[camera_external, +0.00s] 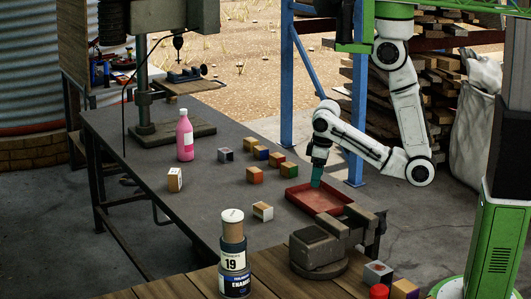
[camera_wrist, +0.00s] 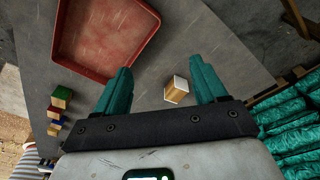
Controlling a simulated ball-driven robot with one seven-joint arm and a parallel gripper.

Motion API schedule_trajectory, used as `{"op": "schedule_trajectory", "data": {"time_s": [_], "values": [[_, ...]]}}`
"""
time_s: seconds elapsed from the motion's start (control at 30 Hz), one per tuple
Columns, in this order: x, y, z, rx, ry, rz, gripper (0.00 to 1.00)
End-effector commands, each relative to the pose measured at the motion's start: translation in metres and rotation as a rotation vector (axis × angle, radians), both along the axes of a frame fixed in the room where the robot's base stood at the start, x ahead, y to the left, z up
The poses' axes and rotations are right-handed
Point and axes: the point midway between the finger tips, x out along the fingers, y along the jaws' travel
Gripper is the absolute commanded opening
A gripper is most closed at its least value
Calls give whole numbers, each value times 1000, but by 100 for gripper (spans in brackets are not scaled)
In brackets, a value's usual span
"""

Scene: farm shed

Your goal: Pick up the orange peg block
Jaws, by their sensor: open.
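A small block with a pale top and orange-tan sides (camera_wrist: 176,90) lies on the table in the wrist view, between the lines of my fingers and nearer the right one. It looks like the orange peg block, though I see no peg on it. I cannot make out this block in the external view, where my arm may hide it. My gripper (camera_external: 316,183) points down over the far end of the red tray, its teal fingers apart. In the wrist view my gripper (camera_wrist: 160,68) is open, with nothing held.
The red tray (camera_external: 320,199) is close beside my gripper. Several coloured blocks, including a green one (camera_external: 289,169), stand left of it. A grey vise (camera_external: 318,250), a paint can (camera_external: 234,265) and a pink bottle (camera_external: 185,140) also stand here.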

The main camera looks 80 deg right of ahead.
Motion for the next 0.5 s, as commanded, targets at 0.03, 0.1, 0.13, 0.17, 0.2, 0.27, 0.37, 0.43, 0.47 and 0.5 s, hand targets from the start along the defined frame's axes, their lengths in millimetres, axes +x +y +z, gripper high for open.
{"op": "schedule_trajectory", "data": {"time_s": [0.03,0.1,0.13,0.17,0.2,0.27,0.37,0.43,0.47,0.5], "values": [[6,-5,-5,-19,-16,35,71],[15,-11,-8,-49,-39,94,71],[19,-14,-10,-64,-50,123,71],[23,-17,-11,-80,-59,152,71],[29,-22,-14,-105,-73,197,71],[39,-30,-17,-148,-93,268,71],[58,-47,-23,-242,-123,410,71],[74,-61,-26,-328,-139,531,71],[80,-68,-27,-370,-142,585,71],[89,-77,-28,-427,-143,661,71]]}}
